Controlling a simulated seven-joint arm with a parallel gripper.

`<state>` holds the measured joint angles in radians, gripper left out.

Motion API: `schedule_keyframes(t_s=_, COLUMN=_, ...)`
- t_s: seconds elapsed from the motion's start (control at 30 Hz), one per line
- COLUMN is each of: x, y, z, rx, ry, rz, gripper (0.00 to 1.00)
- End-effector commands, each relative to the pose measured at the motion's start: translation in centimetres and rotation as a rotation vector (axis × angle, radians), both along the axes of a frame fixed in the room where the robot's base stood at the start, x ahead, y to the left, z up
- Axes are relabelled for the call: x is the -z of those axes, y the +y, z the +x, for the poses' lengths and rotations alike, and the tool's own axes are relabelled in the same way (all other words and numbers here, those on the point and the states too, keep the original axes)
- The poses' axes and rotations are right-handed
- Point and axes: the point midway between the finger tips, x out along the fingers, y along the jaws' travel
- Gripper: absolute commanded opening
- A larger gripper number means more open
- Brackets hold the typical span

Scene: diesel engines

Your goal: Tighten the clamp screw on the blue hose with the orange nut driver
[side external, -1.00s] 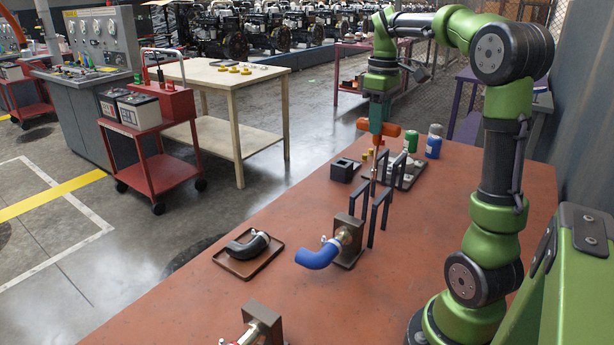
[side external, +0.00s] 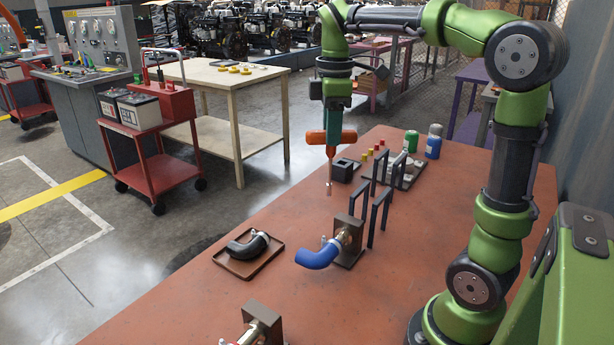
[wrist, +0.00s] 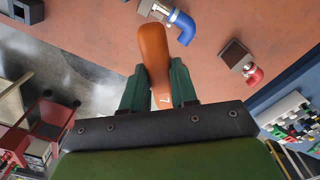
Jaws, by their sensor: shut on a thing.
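My gripper (side external: 334,130) is shut on the orange nut driver (side external: 318,137) by its handle. The handle lies crosswise in the jaws and the thin shaft points down, its socket tip (side external: 329,187) above the table and apart from everything. In the wrist view the orange handle (wrist: 154,50) sits between my green fingers (wrist: 158,88). The blue hose (side external: 318,257) is on a fitting on a brown block (side external: 351,238), with a pale metal clamp (side external: 332,242) around its end. It also shows in the wrist view (wrist: 184,24). The driver tip is behind and above the hose.
Black racks (side external: 378,205) stand just right of the block. A black hose lies on a brown tray (side external: 240,270) to the left. A second block (side external: 265,320) with a red hose (wrist: 254,77) is at the front. Cans (side external: 433,142) stand at the back. The front right of the table is clear.

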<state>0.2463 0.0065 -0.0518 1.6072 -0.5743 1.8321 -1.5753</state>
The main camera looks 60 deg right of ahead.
Motion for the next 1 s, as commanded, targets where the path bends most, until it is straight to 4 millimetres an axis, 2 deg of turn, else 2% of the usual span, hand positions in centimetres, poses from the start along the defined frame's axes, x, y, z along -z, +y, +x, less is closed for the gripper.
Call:
schedule_keyframes(t_s=0.03, x=0.0, y=1.3, z=0.0, rx=-0.099, ry=0.002, rz=-0.001, gripper=0.00)
schedule_keyframes(t_s=0.1, x=0.0, y=2.2, z=-0.1, rx=-0.200, ry=0.005, rz=-0.002, gripper=0.00)
schedule_keyframes(t_s=0.3, x=0.3, y=2.4, z=-0.3, rx=-0.335, ry=0.014, rz=-0.001, gripper=0.00)
schedule_keyframes(t_s=0.57, x=1.5, y=2.3, z=-0.3, rx=-0.351, ry=0.015, rz=-0.001, gripper=0.00)
schedule_keyframes(t_s=1.0, x=5.1, y=2.3, z=-0.3, rx=-0.348, ry=0.016, rz=0.000, gripper=0.00)
